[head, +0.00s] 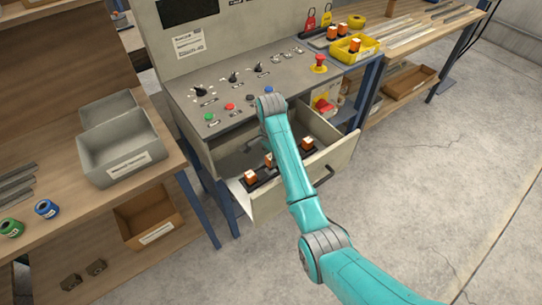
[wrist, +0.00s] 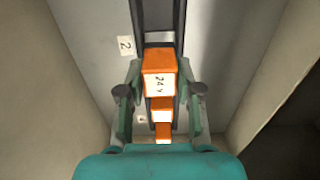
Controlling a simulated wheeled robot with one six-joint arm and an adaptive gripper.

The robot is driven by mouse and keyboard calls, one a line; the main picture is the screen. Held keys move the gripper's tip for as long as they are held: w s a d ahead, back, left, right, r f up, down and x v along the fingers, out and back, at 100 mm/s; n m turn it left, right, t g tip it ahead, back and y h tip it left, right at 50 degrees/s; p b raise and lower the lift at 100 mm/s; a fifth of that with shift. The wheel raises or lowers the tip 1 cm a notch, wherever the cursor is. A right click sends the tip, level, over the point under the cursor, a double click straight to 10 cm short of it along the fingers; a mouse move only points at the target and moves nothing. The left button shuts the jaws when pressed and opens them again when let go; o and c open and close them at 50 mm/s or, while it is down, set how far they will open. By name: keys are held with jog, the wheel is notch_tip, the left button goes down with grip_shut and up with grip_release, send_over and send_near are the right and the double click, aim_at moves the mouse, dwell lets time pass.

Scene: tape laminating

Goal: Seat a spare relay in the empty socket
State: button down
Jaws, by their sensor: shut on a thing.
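My gripper (wrist: 160,90) is shut on an orange relay (wrist: 158,82) marked 24V, with one finger on each side of it. The held relay is above a dark rail (wrist: 160,38) in the open drawer; whether it touches a socket I cannot tell. More orange relays (wrist: 163,131) show beyond it, lower in the wrist view. A plate marked 2 (wrist: 125,45) is beside the rail. In the head view, orange relays stand in the drawer at its left (head: 250,177) and right (head: 307,144); my arm hides my gripper and part of the row.
The drawer's walls (head: 265,205) close in around my gripper. The control panel (head: 235,95) with knobs and buttons is above the drawer. A yellow tray (head: 370,52) with an orange relay stands at the back right. A grey bin (head: 120,160) is on the left bench.

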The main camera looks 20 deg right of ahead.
jog(key=shift+f, duration=1.35)
dwell(1.8)
jog(key=shift+c, duration=1.1)
grip_release()
jog(key=shift+r, duration=3.5)
